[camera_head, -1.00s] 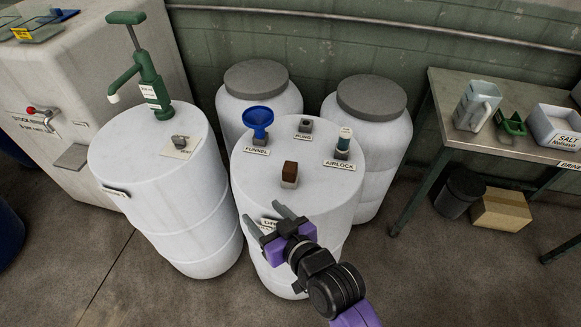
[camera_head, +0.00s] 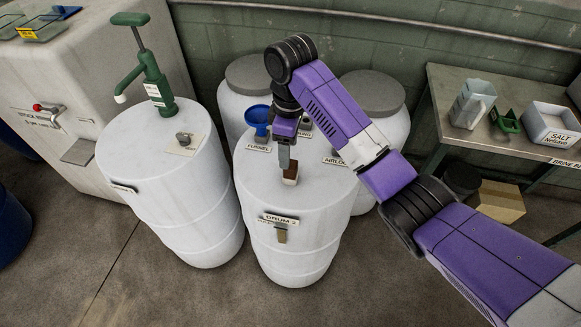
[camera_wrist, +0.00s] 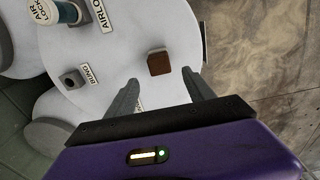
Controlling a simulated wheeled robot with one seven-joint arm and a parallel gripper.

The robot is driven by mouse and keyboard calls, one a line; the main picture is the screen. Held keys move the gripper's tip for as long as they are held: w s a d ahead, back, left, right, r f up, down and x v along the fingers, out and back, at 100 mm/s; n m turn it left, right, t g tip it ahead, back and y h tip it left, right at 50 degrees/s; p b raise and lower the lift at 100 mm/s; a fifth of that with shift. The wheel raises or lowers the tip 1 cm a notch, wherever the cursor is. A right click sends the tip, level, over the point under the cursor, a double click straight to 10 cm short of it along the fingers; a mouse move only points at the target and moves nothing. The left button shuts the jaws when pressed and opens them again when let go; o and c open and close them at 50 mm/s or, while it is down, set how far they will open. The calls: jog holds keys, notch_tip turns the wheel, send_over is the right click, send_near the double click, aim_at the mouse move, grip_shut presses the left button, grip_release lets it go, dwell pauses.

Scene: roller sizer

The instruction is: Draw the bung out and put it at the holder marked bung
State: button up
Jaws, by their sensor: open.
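The brown bung (camera_head: 291,172) stands in the top of the white drum labelled drum 2 (camera_head: 263,205). It also shows in the wrist view (camera_wrist: 160,62), just beyond my fingertips and roughly between them. My gripper (camera_head: 285,163) points down over the drum top, open and empty; its two fingers show apart in the wrist view (camera_wrist: 162,80). The holder marked bung (camera_wrist: 72,78) is a small grey block on the drum top with nothing visible in it. In the head view my arm mostly hides that holder.
A blue funnel (camera_head: 258,120) stands in its holder near my gripper. The airlock (camera_wrist: 68,12) stands in its holder on the same drum. A drum with a green pump (camera_head: 153,75) stands to the left. A bench (camera_head: 440,90) with a jug and salt box is at right.

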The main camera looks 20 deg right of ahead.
aim_at(291, 164)
jog(key=shift+s+d+r, duration=0.1)
jog(key=shift+d, duration=0.2)
jog(key=shift+f, duration=0.35)
jog(key=shift+f+p, duration=0.5)
jog(key=shift+f, duration=2.85)
grip_shut()
